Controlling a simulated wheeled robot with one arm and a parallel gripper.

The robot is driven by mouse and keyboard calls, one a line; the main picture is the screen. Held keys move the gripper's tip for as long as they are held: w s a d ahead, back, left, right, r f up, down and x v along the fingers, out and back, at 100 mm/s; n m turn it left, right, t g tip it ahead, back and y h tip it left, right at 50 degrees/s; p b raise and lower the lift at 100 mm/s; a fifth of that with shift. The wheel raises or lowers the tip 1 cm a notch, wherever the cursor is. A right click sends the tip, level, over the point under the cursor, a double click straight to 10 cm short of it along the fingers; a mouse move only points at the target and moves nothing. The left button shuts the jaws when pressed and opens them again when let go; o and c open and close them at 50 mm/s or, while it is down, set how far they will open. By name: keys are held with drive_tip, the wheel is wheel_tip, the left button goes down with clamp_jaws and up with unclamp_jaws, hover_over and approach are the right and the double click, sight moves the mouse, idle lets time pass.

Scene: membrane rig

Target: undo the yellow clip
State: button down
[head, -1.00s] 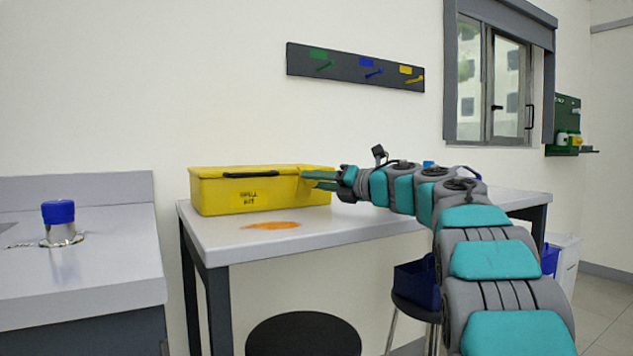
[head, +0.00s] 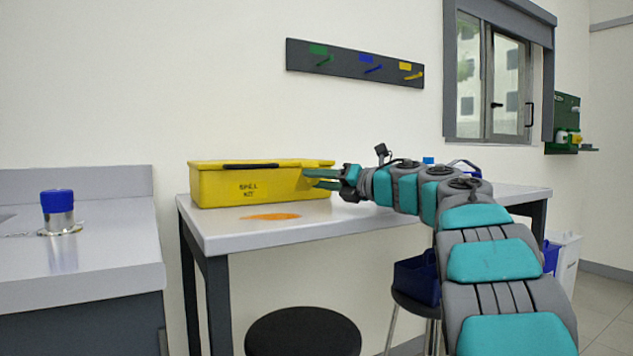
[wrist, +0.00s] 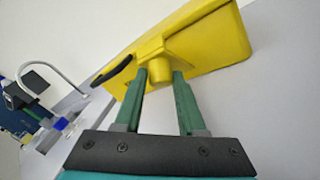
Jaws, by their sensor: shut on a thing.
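The yellow spill kit box (head: 218,187) stands on the table, with its lid down and a black handle (head: 250,166) along the top edge. The yellow clip (wrist: 159,74) projects from the box end in the wrist view. My gripper (wrist: 160,76) has its two green fingers on either side of the clip and is shut on it. In the head view my gripper (head: 312,178) reaches in from the right to the box's right end. The clip is too small to make out there, and how far it is turned cannot be told.
An orange patch (head: 271,216) lies on the white table (head: 330,229) before the box. A blue-capped container (head: 58,211) stands on the left counter. Stools (head: 303,334) stand below the table. A dark rack (head: 355,63) hangs on the wall above.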

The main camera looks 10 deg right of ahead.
drive_tip(key=shift+d+f, duration=0.1)
drive_tip(key=shift+f, duration=0.85)
drive_tip(key=c, duration=0.9)
unclamp_jaws()
drive_tip(key=o, duration=0.3)
drive_tip(key=shift+o, duration=0.2)
drive_tip(key=shift+r, duration=0.1)
drive_tip(key=v, duration=0.8)
